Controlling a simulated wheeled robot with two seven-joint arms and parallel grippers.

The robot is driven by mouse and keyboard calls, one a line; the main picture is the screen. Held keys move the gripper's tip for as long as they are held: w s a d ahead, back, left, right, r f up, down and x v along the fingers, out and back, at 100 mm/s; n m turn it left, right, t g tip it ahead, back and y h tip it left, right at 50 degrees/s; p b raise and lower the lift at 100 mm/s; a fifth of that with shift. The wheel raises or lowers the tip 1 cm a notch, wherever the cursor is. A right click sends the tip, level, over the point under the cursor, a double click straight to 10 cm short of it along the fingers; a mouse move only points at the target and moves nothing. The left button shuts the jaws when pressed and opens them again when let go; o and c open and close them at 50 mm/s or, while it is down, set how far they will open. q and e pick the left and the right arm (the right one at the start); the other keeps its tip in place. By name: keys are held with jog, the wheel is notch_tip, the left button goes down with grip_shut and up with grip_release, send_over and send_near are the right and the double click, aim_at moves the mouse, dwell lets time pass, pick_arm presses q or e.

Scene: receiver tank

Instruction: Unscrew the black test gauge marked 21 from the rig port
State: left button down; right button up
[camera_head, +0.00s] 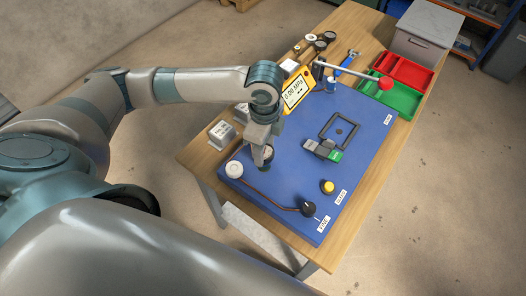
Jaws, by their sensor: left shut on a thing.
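My left gripper (265,152) reaches down over the left part of the blue rig board (300,178). It is shut on a small dark round thing (268,157), which looks like the black test gauge. Its marking 21 cannot be read at this size. The gripper hides most of it, and the port under it is not clearly seen, so I cannot tell whether it is still seated. My right gripper is not in view.
A yellow digital gauge (296,88) reading 0.00 MPa stands behind the gripper. A white round cap (234,169), a black knob (308,209), a yellow button (327,186) and a square black frame (339,131) are on the board. Red (408,73) and green (398,98) trays lie at the back right.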

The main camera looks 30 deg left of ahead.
pick_arm(q)
jog(key=n, duration=0.8)
jog(key=shift+r, duration=0.1)
jog(key=shift+r, duration=0.1)
jog(key=shift+r+p, duration=0.85)
jog(key=shift+p, duration=0.6)
notch_tip(320, 180, up, 4)
jog(key=p, duration=0.5)
jog(key=shift+p, duration=0.35)
